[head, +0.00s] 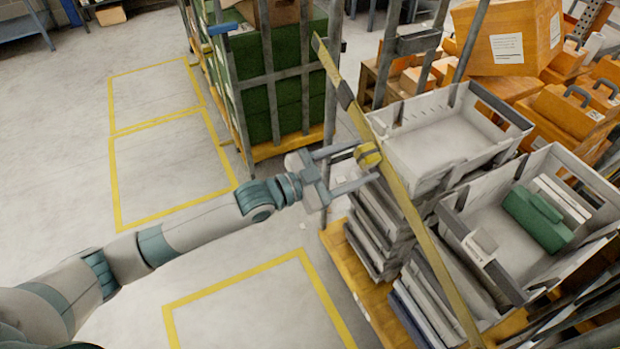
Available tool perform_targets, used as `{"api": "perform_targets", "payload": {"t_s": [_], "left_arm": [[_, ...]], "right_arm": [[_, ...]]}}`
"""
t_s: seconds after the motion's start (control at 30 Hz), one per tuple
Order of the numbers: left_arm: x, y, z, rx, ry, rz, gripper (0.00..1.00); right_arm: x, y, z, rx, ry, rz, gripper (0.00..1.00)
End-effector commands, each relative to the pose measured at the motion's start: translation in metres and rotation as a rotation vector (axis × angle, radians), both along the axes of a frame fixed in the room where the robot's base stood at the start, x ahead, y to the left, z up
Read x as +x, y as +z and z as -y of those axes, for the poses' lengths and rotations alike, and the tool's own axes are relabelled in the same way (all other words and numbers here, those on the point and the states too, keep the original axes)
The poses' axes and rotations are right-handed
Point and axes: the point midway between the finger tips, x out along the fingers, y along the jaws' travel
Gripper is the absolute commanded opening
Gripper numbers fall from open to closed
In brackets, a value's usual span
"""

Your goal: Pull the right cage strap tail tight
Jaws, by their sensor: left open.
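A long yellow strap (430,250) runs diagonally down across the front of the right cage, which holds grey trays. A dark piece (345,95) sits on its upper part. A short, bright yellow piece (367,154), which looks like the strap tail, sticks out from the strap's left side. My left gripper (366,163) is open, with one finger above and one below this yellow piece. The fingertips are close to it; I cannot tell whether they touch it. My right gripper is not in view.
Grey trays (440,150) are stacked on an orange pallet (365,300). Another cage (243,100) with green crates stands to the left. Orange boxes (508,40) fill the upper right. The floor at left, with yellow marked lines, is clear.

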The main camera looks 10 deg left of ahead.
Motion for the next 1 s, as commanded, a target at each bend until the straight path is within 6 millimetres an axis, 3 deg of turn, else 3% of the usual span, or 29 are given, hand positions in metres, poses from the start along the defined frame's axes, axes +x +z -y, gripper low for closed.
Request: {"api": "perform_targets", "payload": {"t_s": [0.73, 0.87, 1.0], "left_arm": [[-0.078, -0.004, -0.104, 0.005, 0.0, -0.001, 0.58], [-0.088, -0.004, -0.118, 0.003, -0.002, -0.002, 0.58], [-0.096, -0.003, -0.128, 0.003, -0.002, -0.002, 0.58]], "right_arm": [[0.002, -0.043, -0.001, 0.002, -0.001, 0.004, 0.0], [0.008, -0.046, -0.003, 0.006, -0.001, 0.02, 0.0], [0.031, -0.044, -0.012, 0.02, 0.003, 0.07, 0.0]]}}
